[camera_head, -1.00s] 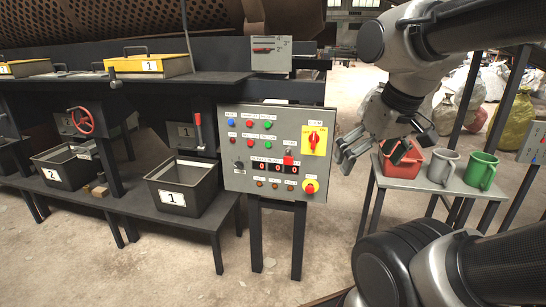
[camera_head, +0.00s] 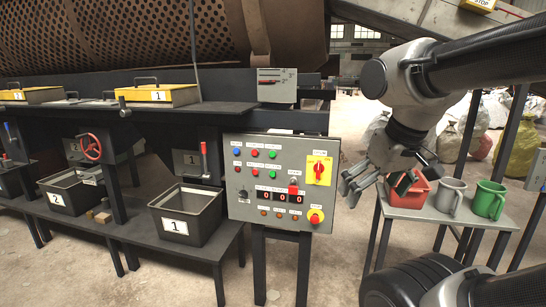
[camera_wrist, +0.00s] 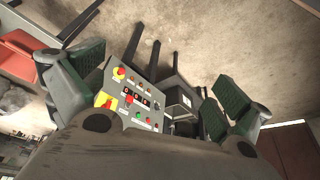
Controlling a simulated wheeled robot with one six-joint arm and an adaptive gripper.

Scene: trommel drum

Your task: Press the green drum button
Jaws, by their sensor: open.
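The grey control panel (camera_head: 282,183) stands on dark legs in the middle of the head view. Two green buttons sit near its upper middle, an upper one (camera_head: 272,154) and a lower one (camera_head: 272,172). I cannot read their labels. Red and blue buttons are to their left. My gripper (camera_head: 354,188) is open and empty, just right of the panel in the picture and apart from it. In the wrist view the panel (camera_wrist: 118,85) shows between the spread fingers of my gripper (camera_wrist: 150,80), with its small buttons partly near the lower edge.
A yellow-backed red rotary switch (camera_head: 319,169) and a red knob on yellow (camera_head: 315,216) are on the panel's right side. Bins line the left.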

